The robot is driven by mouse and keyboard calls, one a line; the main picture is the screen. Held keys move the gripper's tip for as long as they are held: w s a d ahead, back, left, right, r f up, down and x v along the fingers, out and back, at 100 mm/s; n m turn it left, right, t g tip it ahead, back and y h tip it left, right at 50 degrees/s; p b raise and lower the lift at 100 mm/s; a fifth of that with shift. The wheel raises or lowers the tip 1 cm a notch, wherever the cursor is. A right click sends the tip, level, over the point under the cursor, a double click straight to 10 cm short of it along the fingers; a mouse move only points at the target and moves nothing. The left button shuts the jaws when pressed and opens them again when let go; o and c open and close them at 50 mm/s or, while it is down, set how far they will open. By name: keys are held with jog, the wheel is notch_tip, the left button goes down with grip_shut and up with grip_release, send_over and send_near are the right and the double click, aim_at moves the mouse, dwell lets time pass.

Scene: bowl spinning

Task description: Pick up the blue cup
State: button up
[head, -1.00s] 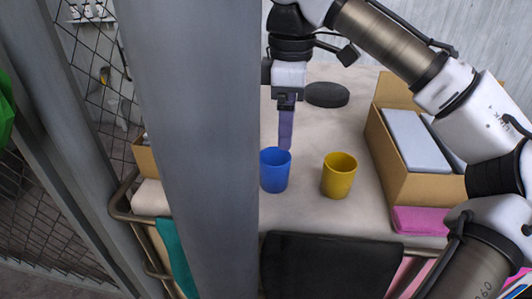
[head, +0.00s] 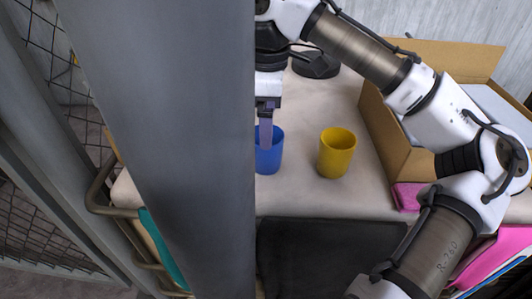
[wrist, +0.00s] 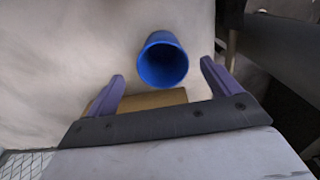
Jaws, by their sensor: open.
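The blue cup (head: 269,152) stands upright on the table in the head view, partly hidden by the grey post and by a finger of my gripper. In the wrist view the blue cup (wrist: 162,62) shows its open, empty mouth, lying beyond the fingertips and between their lines. My gripper (wrist: 162,70) is open with nothing between its two purple fingers. In the head view my gripper (head: 266,140) points down, its visible finger overlapping the cup's upper part. I cannot tell whether it touches the cup.
A yellow cup (head: 337,153) stands to the right of the blue cup. A cardboard box (head: 388,150) is farther right, with a pink cloth (head: 407,196) by it. A grey post (head: 180,150) blocks the left. A dark round object (head: 316,66) lies behind.

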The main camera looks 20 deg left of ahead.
jog(key=f, duration=0.5)
jog(key=shift+s+a+f, duration=0.15)
jog(key=shift+s, duration=0.05)
jog(key=c, duration=1.1)
jog(key=shift+o, duration=0.2)
